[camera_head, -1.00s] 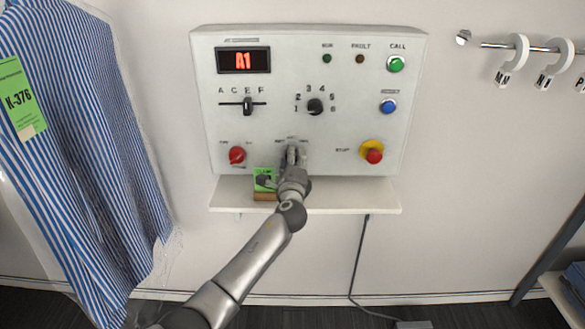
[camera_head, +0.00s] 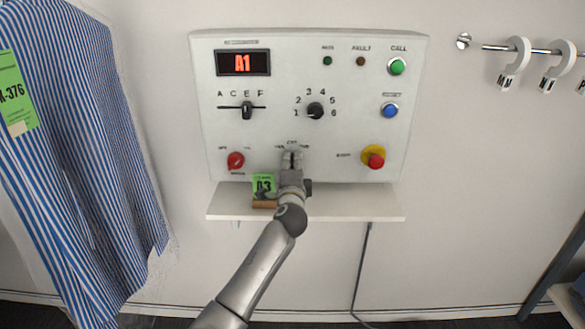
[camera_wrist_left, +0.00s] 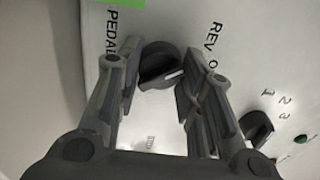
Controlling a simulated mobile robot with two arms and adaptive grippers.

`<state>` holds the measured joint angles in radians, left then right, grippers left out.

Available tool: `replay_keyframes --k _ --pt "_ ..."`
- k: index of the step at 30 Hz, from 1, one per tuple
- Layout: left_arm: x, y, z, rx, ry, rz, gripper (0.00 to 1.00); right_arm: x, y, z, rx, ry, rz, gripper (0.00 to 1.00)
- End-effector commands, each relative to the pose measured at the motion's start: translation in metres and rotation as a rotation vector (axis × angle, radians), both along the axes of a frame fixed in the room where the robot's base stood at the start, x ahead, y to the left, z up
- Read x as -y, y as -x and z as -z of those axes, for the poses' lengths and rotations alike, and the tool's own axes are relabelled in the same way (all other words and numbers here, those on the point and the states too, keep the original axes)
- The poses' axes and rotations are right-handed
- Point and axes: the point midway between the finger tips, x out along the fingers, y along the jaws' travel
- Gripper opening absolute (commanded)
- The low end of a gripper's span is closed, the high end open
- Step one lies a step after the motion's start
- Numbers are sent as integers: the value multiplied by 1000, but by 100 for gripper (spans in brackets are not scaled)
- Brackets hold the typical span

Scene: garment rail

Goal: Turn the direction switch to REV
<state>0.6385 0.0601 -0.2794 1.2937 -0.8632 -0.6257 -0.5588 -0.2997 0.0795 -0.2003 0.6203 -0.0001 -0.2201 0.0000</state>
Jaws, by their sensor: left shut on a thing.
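My left gripper (camera_head: 291,160) is at the lower middle of the white control panel (camera_head: 350,75), in front of the direction switch. In the left wrist view the direction switch (camera_wrist_left: 160,66) is a dark round knob with a white pointer line, and my left gripper's fingers are shut on it, one on each side. The word REV (camera_wrist_left: 210,37) is printed just beyond it, with the start of another label beside it. The pointer line slants towards that side; I cannot tell which label it marks. The head view hides the knob behind the fingers. My right gripper is not in view.
A red knob (camera_head: 236,161) is left of my gripper, a red stop button (camera_head: 376,160) right. Above are a slider (camera_head: 247,110) and black dial (camera_head: 315,110). A green card (camera_head: 263,184) stands on the shelf (camera_head: 350,205). A striped shirt (camera_head: 80,150) hangs left.

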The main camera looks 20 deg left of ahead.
Motion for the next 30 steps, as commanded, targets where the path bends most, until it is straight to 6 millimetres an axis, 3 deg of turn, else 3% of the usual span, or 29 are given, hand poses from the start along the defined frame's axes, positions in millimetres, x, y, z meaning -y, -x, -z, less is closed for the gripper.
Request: replay_keyframes --k 5,6,11,23,30 --pt "0 0 2 -4 2 0 11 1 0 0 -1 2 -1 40" --pt "0 0 2 -4 2 0 36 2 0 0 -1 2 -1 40" --pt "0 0 2 -3 1 0 56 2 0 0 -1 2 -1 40" --pt "1 3 1 -1 -1 0 57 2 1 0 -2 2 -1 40" --pt "8 28 1 0 -1 2 57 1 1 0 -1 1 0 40"
